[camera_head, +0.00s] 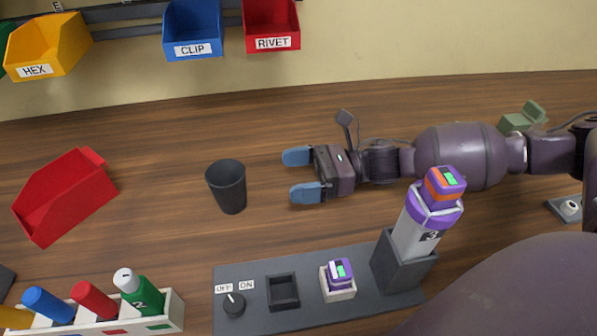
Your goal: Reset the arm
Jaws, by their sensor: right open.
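My right gripper (298,173) reaches in from the right over the wooden table. Its two blue-tipped fingers are apart, pointing left, with nothing between them. A dark cup (228,188) stands just left of the fingertips, apart from them. My right arm (460,156) stretches out behind it to the right edge. My left gripper is not in view.
A grey panel (250,262) in front holds an OFF/ON knob (233,304), an empty square socket (283,291), a purple-topped block (340,277) and a tall grey-purple device (425,220). A red bin (65,196) lies left. Bottles stand in a white rack (174,310). Labelled bins hang behind.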

